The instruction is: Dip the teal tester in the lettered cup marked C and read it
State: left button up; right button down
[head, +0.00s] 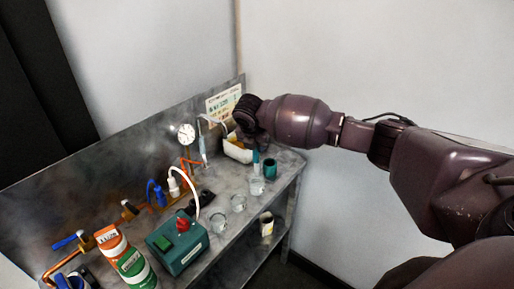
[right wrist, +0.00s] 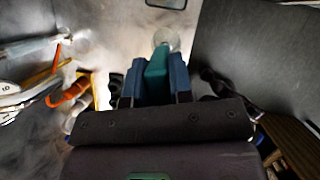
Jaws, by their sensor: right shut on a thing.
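My right gripper (head: 257,148) is shut on the teal tester (right wrist: 156,66), which sits between the two blue fingers in the right wrist view. In the head view the tester (head: 256,157) points down, just above a clear cup (head: 257,187) at the right end of a row. Two more clear cups, a middle one (head: 238,203) and a near one (head: 218,223), stand along the bench's front. In the wrist view a round clear rim (right wrist: 168,38) shows around or behind the tester's tip; I cannot tell whether the tip is inside. No cup letters are readable. My left gripper is out of view.
A dark teal container (head: 270,169) stands close right of the tester. A white holder (head: 237,152) is behind the gripper. A green box (head: 178,243) with a red knob, bottles, pipes and a gauge (head: 186,134) fill the left. A back panel (head: 120,160) bounds the bench.

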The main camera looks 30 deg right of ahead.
jog(key=shift+r, duration=1.25)
dwell(1.0)
jog(key=g, duration=0.4)
jog(key=shift+n, duration=0.3)
jog(key=shift+g, duration=1)
